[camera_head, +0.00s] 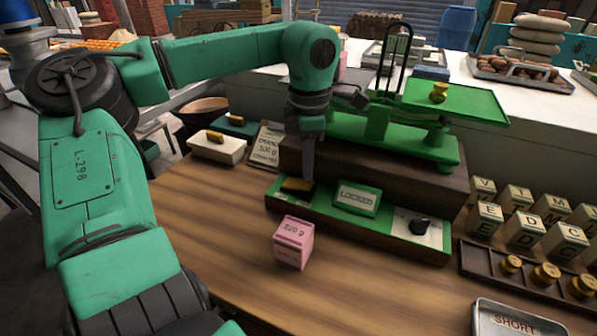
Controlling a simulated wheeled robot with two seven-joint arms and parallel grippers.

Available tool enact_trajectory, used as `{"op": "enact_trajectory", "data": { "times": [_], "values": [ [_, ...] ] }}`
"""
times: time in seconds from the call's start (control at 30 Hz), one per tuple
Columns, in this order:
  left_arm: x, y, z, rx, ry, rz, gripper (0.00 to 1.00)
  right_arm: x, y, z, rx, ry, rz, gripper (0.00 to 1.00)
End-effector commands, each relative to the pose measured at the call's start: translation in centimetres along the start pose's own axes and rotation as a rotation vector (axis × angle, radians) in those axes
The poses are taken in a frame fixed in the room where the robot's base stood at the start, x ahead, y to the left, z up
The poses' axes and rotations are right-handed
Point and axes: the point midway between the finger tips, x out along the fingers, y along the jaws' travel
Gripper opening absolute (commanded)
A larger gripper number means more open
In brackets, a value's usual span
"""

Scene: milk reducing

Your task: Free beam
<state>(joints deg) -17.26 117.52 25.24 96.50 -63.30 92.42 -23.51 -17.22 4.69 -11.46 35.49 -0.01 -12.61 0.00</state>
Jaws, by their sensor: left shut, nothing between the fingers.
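A green balance scale (375,128) stands on a dark wooden base (345,178). Its right pan (462,98) holds a small brass weight (439,92); the left end of the beam is largely hidden behind my arm. A green panel (385,235) along the base front carries a brass-coloured piece in a dark recess (297,187), a green sign reading LOCKED (357,198) and a black knob on a white plate (420,227). My left gripper (308,176) is shut and empty, pointing down just above the brass piece; I cannot tell whether it touches. My right gripper is out of view.
A pink block marked in grams (293,243) stands before the panel. Letter blocks (525,230) and a dark rack of brass weights (530,277) are at right, above a SHORT tray (515,322). A brass-handled white box (216,147) sits left. The front-left wooden tabletop is clear.

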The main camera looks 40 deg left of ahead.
Motion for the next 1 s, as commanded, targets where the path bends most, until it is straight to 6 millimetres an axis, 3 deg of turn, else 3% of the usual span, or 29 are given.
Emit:
{"op": "enact_trajectory", "data": {
  "times": [1.0],
  "values": [
    [1.2, 0.0, 0.0, 0.0, 0.0, 0.0, 0.0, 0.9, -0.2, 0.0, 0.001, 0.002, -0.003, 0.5]
  ]
}}
